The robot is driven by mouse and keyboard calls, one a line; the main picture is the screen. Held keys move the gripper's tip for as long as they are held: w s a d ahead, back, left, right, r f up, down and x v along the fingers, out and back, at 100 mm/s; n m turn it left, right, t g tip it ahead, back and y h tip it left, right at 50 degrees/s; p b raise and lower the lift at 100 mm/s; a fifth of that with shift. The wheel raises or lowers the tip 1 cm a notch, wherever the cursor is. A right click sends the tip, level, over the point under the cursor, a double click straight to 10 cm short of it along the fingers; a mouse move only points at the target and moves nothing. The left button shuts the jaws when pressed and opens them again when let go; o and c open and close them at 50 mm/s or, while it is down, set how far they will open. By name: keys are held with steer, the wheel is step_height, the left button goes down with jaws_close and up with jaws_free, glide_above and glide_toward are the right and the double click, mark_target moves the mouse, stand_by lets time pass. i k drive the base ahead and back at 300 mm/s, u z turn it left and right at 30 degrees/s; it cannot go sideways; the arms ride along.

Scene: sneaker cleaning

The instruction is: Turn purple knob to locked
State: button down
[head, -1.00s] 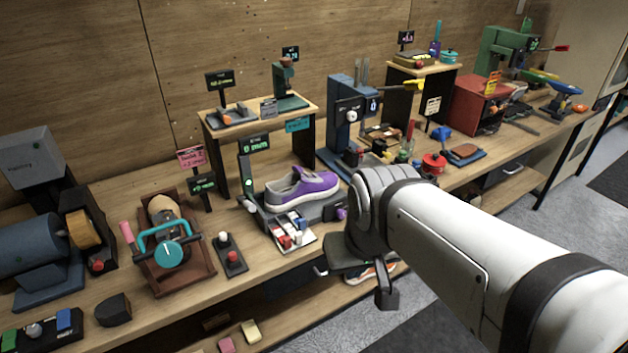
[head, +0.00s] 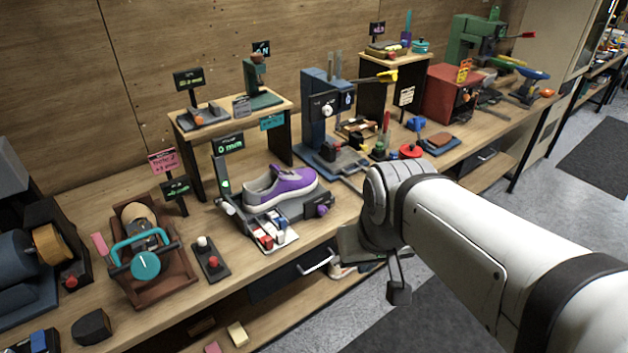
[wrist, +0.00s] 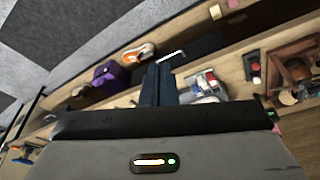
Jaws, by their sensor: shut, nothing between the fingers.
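The purple knob (head: 322,210) sits on the front right of the dark fixture (head: 290,212) that holds a purple and grey sneaker (head: 280,188) on the bench. A small display (head: 229,143) above the fixture reads what looks like 0 mm. My gripper is mostly hidden behind my arm in the head view, in front of the bench edge, right of and below the knob, and apart from it. In the wrist view my gripper (wrist: 158,70) has its dark fingers together and empty. I cannot make out the knob there.
A tray of small blocks (head: 272,236) lies in front of the fixture. A drawer with a white handle (head: 317,264) is below the bench edge. A blue press (head: 325,110) stands behind right. Open floor (head: 455,225) lies in front of the bench.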

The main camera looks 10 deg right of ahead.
mark_target(322, 210)
steer(key=z, duration=1)
steer(key=k, duration=1.1)
steer(key=u, duration=0.6)
steer(key=i, duration=1)
steer(key=u, duration=0.05)
